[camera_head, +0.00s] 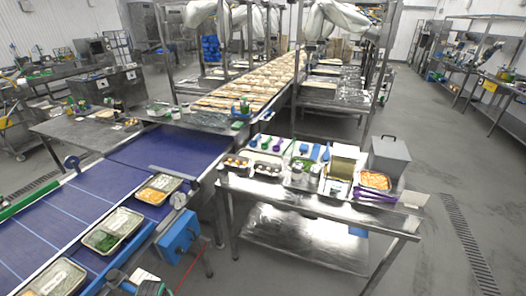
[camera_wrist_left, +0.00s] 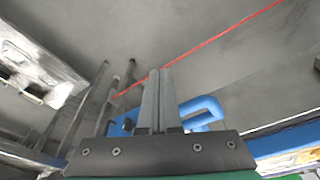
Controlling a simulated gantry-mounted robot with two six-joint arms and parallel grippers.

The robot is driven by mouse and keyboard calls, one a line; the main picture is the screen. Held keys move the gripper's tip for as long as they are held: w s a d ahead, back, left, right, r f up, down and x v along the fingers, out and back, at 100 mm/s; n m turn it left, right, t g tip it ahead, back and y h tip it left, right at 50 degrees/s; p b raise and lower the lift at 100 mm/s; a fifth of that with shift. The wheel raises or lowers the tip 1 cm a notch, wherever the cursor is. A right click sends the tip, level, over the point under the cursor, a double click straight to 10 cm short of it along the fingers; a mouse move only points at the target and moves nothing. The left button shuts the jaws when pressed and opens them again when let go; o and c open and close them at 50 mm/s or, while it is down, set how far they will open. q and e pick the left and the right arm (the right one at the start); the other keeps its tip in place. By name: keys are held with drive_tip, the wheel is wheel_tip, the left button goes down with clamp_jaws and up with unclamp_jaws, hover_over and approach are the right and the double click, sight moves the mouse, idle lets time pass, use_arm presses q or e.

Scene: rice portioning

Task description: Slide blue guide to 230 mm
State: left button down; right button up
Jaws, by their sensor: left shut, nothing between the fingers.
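My left gripper (camera_wrist_left: 157,98) shows in the left wrist view with its two grey fingers pressed together and nothing between them. A bent blue handle-like part (camera_wrist_left: 203,108) shows just right of the fingers; whether they touch it I cannot tell. A blue rail (camera_wrist_left: 285,143) lies at the right edge of that view. In the head view a blue rail (camera_head: 138,258) runs along the near side of the blue conveyor belt (camera_head: 60,222). Which of these blue parts is the guide is unclear, and no millimetre scale is readable. My right gripper is not in view.
Food trays (camera_head: 159,189) sit on the belt. A blue box (camera_head: 178,240) and a round dial (camera_head: 180,202) are at its near side. A steel table (camera_head: 300,199) with containers and utensils stands right. A red cable (camera_wrist_left: 210,42) crosses the floor.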

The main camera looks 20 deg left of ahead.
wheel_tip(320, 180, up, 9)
drive_tip(key=p, duration=0.9)
